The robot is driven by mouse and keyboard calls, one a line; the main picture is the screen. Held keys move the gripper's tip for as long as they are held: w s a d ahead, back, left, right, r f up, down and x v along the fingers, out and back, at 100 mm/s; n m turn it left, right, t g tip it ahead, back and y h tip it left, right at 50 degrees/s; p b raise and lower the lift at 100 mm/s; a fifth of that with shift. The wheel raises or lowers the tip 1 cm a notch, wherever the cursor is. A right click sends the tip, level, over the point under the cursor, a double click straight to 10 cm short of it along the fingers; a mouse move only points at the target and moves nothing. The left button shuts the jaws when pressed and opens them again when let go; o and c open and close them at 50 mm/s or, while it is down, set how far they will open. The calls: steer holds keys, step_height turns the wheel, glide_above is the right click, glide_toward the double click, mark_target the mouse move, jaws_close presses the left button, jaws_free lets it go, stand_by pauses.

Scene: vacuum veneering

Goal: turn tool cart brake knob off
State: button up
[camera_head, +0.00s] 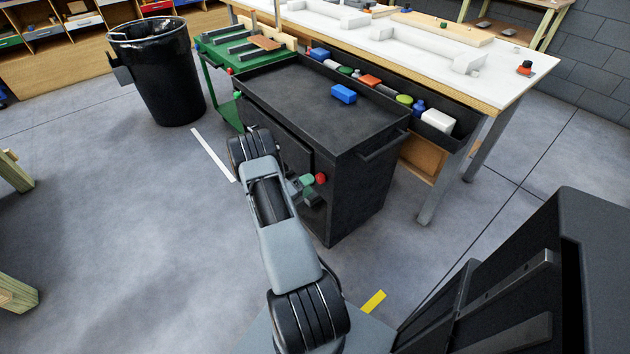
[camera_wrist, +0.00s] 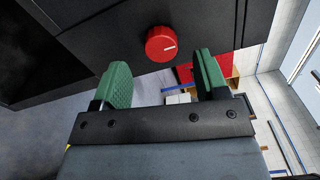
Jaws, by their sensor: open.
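The brake knob (camera_wrist: 161,44) is a round red dial with a white mark, on the dark side of the tool cart in the wrist view. The mark points to the right in that picture. In the head view my gripper (camera_head: 308,181) is at the cart's near side, beside the knob.
The cart top carries a blue block (camera_head: 343,94). A black tray (camera_head: 437,137) of small items runs along the white-topped workbench (camera_head: 510,85) behind. A green cart (camera_head: 226,55) and a black bin (camera_head: 165,90) stand to the left.

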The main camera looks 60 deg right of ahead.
steer(key=v, duration=0.9)
steer(key=shift+a, duration=0.15)
